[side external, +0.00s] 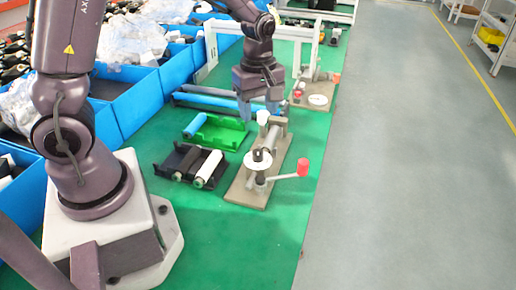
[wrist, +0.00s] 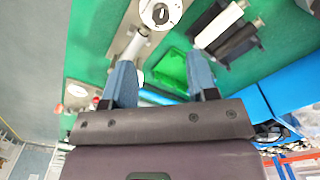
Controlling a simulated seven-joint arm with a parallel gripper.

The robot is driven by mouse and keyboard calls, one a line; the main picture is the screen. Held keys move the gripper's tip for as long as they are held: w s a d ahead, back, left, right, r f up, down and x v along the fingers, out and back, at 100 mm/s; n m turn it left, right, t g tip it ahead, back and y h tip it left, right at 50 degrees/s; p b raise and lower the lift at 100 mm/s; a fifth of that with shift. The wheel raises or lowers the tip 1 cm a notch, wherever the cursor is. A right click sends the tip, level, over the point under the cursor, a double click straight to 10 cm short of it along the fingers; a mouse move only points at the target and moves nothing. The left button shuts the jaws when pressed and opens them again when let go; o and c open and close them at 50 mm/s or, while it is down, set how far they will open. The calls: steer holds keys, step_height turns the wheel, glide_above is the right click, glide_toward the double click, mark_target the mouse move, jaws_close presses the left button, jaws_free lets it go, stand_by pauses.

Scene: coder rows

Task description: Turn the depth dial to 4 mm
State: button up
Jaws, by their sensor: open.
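A white round dial (side external: 258,160) with a black knob sits on the near tan fixture (side external: 240,188). In the wrist view the dial (wrist: 160,13) is at the top edge, partly cut off; its marks are too small to read. My gripper (side external: 260,110) is open and points down above and behind the dial, near the fixture's far end. In the wrist view my gripper's two blue-grey fingers (wrist: 161,75) are apart with nothing between them. Neither finger touches the dial.
A crank with a red knob (side external: 303,167) sticks out right of the fixture. Left are a black cradle with rollers (side external: 190,165) and a green tray (side external: 222,133). A second fixture (side external: 318,102) and white frame (side external: 300,33) stand behind. Blue bins (side external: 125,98) line the left.

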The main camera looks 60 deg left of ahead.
mark_target(258, 152)
step_height(258, 152, down, 12)
steer(key=shift+r, duration=0.15)
stand_by(0.3)
steer(key=c, duration=0.9)
